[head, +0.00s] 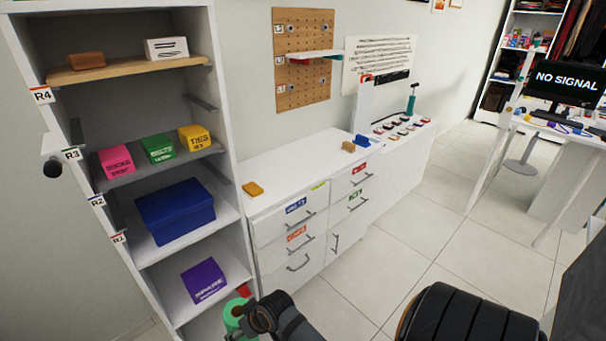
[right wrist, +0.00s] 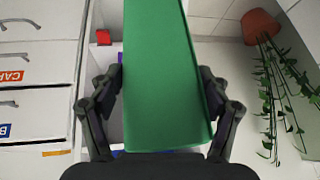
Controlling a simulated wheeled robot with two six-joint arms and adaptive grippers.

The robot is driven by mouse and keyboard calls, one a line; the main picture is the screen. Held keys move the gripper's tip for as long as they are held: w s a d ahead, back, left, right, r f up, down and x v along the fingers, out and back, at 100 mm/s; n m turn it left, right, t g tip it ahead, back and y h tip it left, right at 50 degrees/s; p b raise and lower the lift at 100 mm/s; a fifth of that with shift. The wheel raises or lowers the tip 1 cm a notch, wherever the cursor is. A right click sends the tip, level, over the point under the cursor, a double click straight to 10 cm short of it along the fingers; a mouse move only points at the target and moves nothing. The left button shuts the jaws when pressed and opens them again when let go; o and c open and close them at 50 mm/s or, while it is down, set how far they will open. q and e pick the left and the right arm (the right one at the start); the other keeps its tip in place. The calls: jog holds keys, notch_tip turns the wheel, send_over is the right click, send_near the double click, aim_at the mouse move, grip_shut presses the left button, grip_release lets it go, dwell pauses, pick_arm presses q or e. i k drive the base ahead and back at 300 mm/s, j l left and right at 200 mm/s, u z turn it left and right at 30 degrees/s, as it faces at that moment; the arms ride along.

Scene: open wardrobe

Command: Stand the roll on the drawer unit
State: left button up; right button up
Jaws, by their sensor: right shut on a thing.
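The roll is a green cylinder (head: 233,314) low at the bottom of the head view, in front of the wardrobe's lower part. It fills the middle of the right wrist view (right wrist: 165,70). My right gripper (right wrist: 163,82) is shut on it, one finger on each side; its fingertips are largely hidden in the head view. The white drawer unit (head: 298,172) stands to the right of the shelves, its drawers closed. The roll is apart from the unit and below its top. My left gripper is not in view.
On the unit's top lie a yellow block (head: 252,188), a tan block (head: 348,147) and a blue item (head: 361,140); the front middle is clear. White shelves (head: 228,130) rise at its left. The right wrist view shows a potted plant (right wrist: 262,27) and a red object (right wrist: 103,37).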

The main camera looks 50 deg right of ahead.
aim_at(289, 175)
jog(key=l+u, duration=0.1)
jog(key=l, duration=0.4)
jog(key=l+u, duration=0.1)
jog(key=l, duration=0.4)
jog(key=k+l+u, duration=0.1)
jog(key=l, duration=0.35)
jog(key=k+l+u, duration=0.1)
jog(key=l, duration=0.4)
jog(key=k+l+u, duration=0.1)
jog(key=l, duration=0.4)
